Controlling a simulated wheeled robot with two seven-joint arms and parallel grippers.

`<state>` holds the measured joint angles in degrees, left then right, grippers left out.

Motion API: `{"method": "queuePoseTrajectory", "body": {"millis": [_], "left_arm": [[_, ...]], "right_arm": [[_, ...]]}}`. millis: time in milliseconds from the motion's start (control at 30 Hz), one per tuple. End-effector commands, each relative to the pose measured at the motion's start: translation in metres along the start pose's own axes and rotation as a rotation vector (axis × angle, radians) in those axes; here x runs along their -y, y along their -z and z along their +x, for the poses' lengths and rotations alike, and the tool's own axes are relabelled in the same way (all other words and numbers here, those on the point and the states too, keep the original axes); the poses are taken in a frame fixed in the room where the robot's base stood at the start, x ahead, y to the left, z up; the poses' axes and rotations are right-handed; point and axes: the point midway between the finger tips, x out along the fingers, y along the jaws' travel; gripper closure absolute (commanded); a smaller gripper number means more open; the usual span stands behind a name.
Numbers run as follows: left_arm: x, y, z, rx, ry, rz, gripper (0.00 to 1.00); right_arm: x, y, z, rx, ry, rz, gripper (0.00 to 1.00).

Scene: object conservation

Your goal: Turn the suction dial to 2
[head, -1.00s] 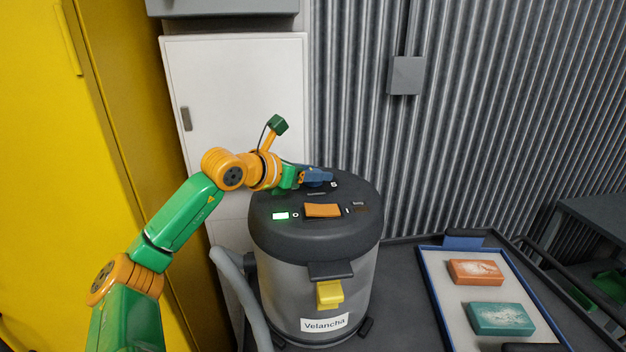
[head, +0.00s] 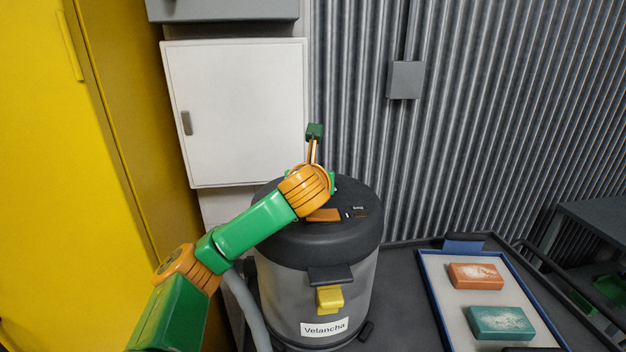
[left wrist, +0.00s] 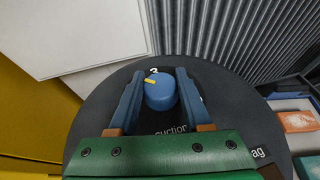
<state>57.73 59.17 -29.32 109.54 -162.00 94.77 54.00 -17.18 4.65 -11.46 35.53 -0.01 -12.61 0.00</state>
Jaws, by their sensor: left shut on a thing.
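The suction dial (left wrist: 160,94) is a round blue knob on the dark lid (left wrist: 95,125) of the vacuum (head: 345,285). A yellow mark on the knob's top lies at its upper left in the left wrist view. My left gripper (left wrist: 158,88) has its two blue fingers on either side of the dial, shut on it. A white numeral above the knob is partly hidden, and the word "suction" below is partly covered by my gripper. In the head view my arm hides the dial and the fingers. My right gripper is not in view.
An orange rocker switch (head: 324,215) sits on the lid, partly behind my arm. A yellow latch (head: 330,298) is on the vacuum's front. A tray (head: 434,290) with an orange block (head: 475,277) and a teal block (head: 500,323) is at right. A white cabinet (head: 240,110) stands behind.

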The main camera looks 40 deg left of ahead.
Motion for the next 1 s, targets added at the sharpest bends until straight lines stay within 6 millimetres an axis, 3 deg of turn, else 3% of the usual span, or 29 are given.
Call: {"method": "queuePoseTrajectory", "body": {"millis": [567, 600, 667, 1000], "left_arm": [[0.0003, 0.0017, 0.0006, -0.006, -0.023, -0.007, 1.00], [0.0003, 0.0017, 0.0006, -0.006, -0.023, -0.007, 0.41], [0.0003, 0.0016, 0.0006, -0.005, -0.023, -0.007, 0.24], [0.0011, 0.0016, -0.0035, -0.001, -0.020, -0.008, 0.21]], "right_arm": [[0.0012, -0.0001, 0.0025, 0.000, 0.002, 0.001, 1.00], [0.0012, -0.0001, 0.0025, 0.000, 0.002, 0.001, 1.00], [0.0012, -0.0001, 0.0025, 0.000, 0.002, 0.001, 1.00], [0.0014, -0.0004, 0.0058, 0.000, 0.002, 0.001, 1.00]]}}
